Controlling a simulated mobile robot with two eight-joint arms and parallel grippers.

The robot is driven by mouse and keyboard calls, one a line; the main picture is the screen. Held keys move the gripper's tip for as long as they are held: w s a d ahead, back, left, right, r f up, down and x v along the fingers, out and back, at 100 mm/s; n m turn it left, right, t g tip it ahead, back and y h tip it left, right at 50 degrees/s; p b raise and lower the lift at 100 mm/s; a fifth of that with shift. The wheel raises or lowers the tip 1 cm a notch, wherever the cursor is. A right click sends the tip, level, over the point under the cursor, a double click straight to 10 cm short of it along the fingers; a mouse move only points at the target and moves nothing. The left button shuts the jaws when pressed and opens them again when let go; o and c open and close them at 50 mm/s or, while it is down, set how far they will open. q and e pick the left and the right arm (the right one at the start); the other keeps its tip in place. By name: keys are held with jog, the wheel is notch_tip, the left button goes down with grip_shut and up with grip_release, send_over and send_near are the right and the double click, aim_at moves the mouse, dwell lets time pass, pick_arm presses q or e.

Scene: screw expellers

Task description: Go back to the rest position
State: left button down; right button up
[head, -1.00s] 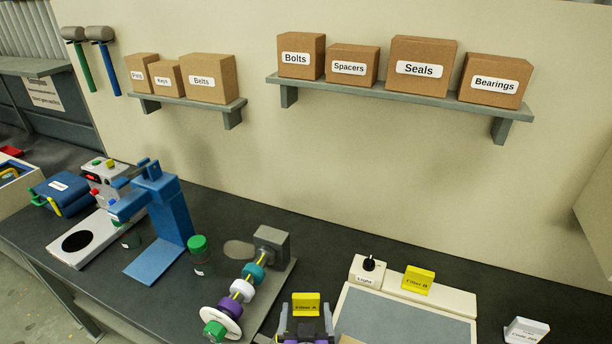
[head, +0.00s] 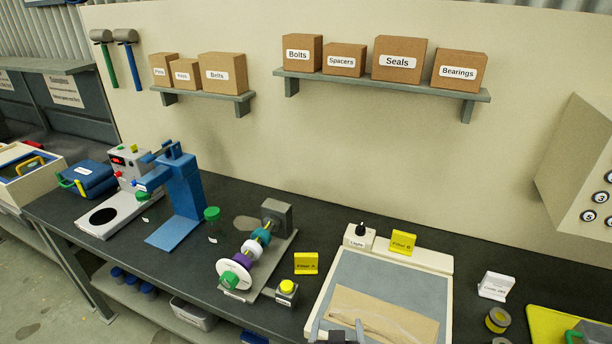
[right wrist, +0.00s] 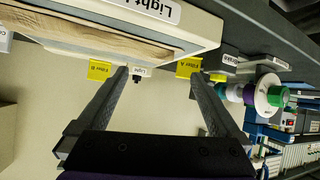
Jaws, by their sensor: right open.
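My right gripper shows only in part at the bottom edge of the head view (head: 345,337), low in front of the light table (head: 333,290). In the right wrist view its two dark fingers (right wrist: 160,75) are spread apart with nothing between them. The yellow Filter A card (head: 306,263) stands on the bench left of the light table, apart from the gripper; it also shows in the right wrist view (right wrist: 188,67). The yellow Filter B card (head: 402,242) stands at the table's back edge. My left gripper is not in view.
The screw expeller (head: 245,262) and a yellow button box (head: 287,290) stand left of the light table. A white card (head: 495,286) and a yellow tray (head: 560,325) are at the right. Wall shelves hold several boxes.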

jog(key=d, duration=0.2)
jog(key=s+d+f+g, duration=0.1)
jog(key=d, duration=0.1)
jog(key=d+g, duration=0.1)
jog(key=d, duration=0.1)
jog(key=shift+s+d+f+h, duration=0.2)
jog(key=shift+s+d+h, duration=0.05)
jog(key=shift+s+h, duration=0.15)
jog(key=shift+s+d+f+g, duration=0.25)
jog(key=shift+s+d+g, duration=0.55)
jog(key=shift+s+d, duration=0.4)
jog(key=s+d+g+y, duration=0.2)
jog(key=s, duration=0.5)
jog(key=shift+f, duration=0.15)
jog(key=shift+s+d, duration=0.1)
